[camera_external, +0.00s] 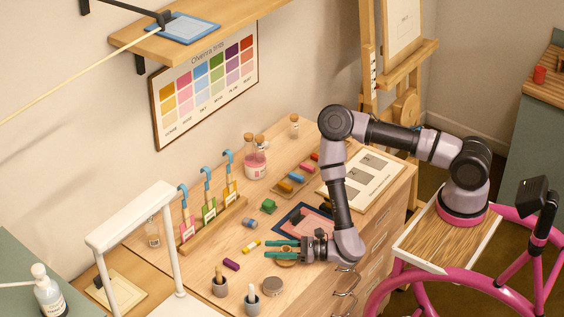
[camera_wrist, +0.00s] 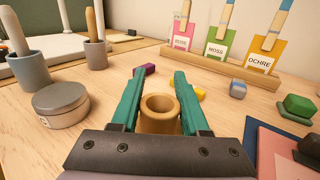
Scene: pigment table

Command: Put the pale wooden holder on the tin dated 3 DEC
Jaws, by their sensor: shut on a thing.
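The pale wooden holder (camera_wrist: 159,114) is a short, hollow, open-topped cylinder, upright between my teal fingers. My gripper (camera_wrist: 158,100) is shut on it; in the external view my gripper (camera_external: 284,250) is low over the front of the table, and the holder (camera_external: 287,262) shows partly below the fingers. I cannot tell whether the holder's base touches the table. A round grey lidded tin (camera_wrist: 61,104) stands to the left of my gripper in the wrist view, apart from it. The tin (camera_external: 271,286) also shows in the external view near the front edge. No date is readable on it.
Two grey cups with wooden sticks (camera_external: 219,288) (camera_external: 252,301) stand beside the tin. Purple (camera_external: 231,264) and yellow (camera_external: 251,244) sticks lie nearby. A labelled rack (camera_external: 213,225) stands behind. A dark blue and pink mat (camera_external: 302,218) lies close to my wrist. Bare wood separates holder and tin.

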